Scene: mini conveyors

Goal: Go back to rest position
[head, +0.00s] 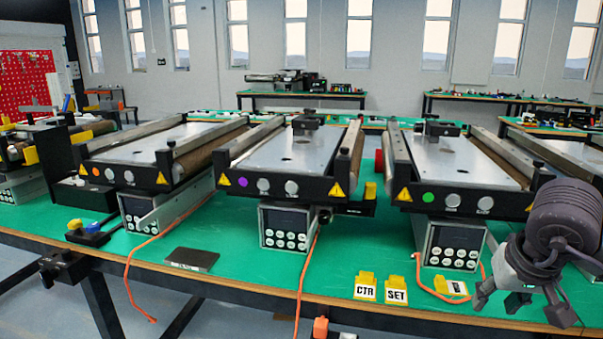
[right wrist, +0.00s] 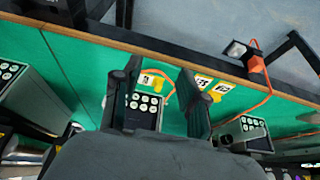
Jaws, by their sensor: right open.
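My right gripper (head: 521,302) is at the lower right of the head view, above the front edge of the green table. Its fingers are spread apart, with nothing held between them. The right wrist view shows its two dark fingers (right wrist: 160,98) parted, with a control box and yellow tags seen beyond the gap. My left gripper is in neither view.
Several mini conveyors stand on the green table (head: 225,270), with control boxes (head: 285,228) below. Yellow tags (head: 366,287), a dark plate (head: 191,259) and orange cables (head: 308,272) lie near the front edge. The grey floor (head: 30,310) shows at lower left.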

